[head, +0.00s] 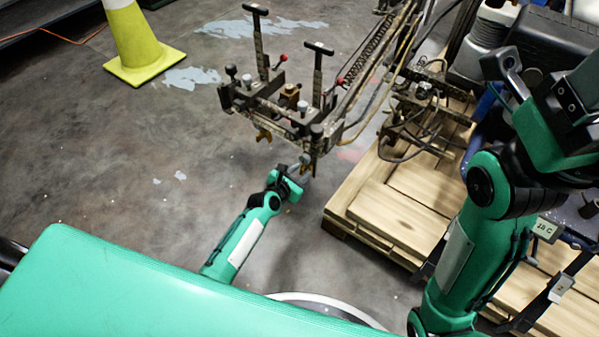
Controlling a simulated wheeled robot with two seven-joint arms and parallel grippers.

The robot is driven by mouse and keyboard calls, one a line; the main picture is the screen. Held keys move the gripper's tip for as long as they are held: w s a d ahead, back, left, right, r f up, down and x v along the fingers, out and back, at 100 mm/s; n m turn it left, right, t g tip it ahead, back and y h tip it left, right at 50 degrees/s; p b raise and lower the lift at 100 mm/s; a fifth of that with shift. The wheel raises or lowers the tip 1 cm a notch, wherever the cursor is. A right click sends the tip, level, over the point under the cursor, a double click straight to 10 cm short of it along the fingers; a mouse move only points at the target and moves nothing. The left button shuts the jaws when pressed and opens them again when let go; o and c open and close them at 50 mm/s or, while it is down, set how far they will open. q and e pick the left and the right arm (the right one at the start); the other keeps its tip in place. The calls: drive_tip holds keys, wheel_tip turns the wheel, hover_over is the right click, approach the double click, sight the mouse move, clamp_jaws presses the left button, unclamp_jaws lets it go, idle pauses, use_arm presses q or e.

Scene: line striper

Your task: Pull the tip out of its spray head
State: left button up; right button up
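The line striper's spray carriage (285,100) stands on the floor at the upper middle, with T-handles on top. One spray head with a brass-coloured tip (263,135) hangs at its left side. A second spray head (313,145) hangs at its right front corner, with a small brass-coloured part low on it. My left gripper (301,168) is right at this second head, from below and in front. Its fingers overlap the head's lower end, so I cannot tell whether they touch or hold the tip. My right arm is at the right; its fingertips do not show clearly.
A wooden pallet (395,215) lies right of the carriage, with machine parts and hoses above it. A yellow cone (140,45) stands at the upper left.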

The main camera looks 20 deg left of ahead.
use_arm(q)
clamp_jaws()
drive_tip(key=shift+s+a+p, duration=0.25)
drive_tip(key=shift+s+p, duration=0.05)
drive_tip(key=shift+s, duration=0.3)
drive_tip(key=shift+s+a+p, duration=0.2)
drive_tip(key=shift+s, duration=0.35)
drive_tip(key=shift+s+a+p, duration=0.15)
drive_tip(key=shift+s+a, duration=0.05)
drive_tip(key=shift+s, duration=0.35)
drive_tip(key=shift+s+a, duration=0.2)
drive_tip(key=shift+s, duration=0.35)
drive_tip(key=shift+s+a, duration=0.15)
drive_tip(key=shift+s, duration=0.4)
